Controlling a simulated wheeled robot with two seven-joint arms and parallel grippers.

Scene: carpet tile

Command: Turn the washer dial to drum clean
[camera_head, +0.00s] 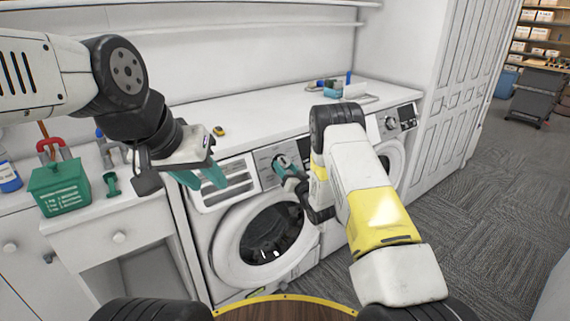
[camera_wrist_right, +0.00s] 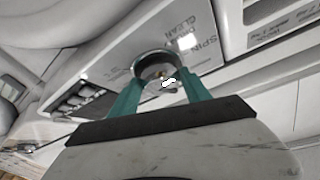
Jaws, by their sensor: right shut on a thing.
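The front-loading washer (camera_head: 232,232) stands in the middle of the head view, with its round glass door (camera_head: 262,240) shut. Its dial (camera_head: 279,161) is on the upper panel, partly hidden by my right gripper (camera_head: 286,170). In the right wrist view, the teal fingers of my right gripper (camera_wrist_right: 160,90) are shut on the silver dial (camera_wrist_right: 157,62), one on each side. Printed words, "SPIN" and "CLEAN" among them, show on the panel beyond the dial; the pointer's setting is unclear. My left gripper (camera_head: 201,178) is open and empty in front of the washer's drawer side.
A second machine (camera_head: 391,150) with its own dial stands to the right. A green box (camera_head: 60,187) and a small green dumbbell (camera_head: 111,184) are on the left counter. A yellow item (camera_head: 219,131) lies on the worktop. Open carpet (camera_head: 480,210) lies at right.

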